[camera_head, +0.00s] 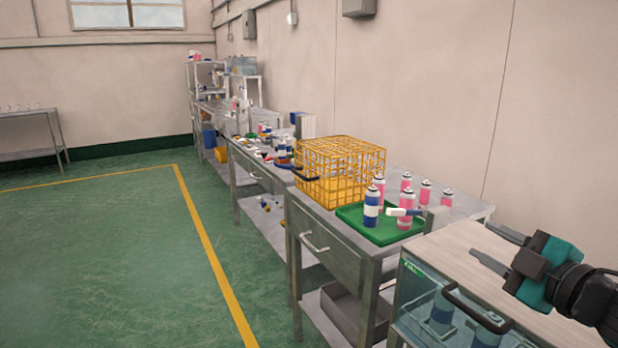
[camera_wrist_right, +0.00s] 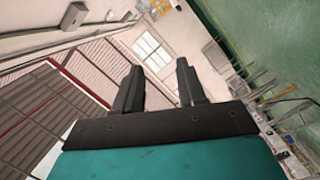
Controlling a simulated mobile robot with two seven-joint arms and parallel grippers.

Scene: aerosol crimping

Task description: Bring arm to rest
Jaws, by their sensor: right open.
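My right gripper (camera_head: 498,249) is at the right edge of the head view, above the pale top of the near cabinet. Its two dark fingers are apart and nothing is between them. In the right wrist view the open fingers (camera_wrist_right: 160,88) point toward a far wall with a window, and the space between them is empty. My left gripper is not in either view.
A green tray (camera_head: 352,221) with a blue can (camera_head: 371,210) and several pink cans stands on the metal table. A yellow wire basket (camera_head: 340,160) is behind it. A glass-fronted cabinet (camera_head: 440,300) is nearest. The green floor (camera_head: 100,260) at left is clear.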

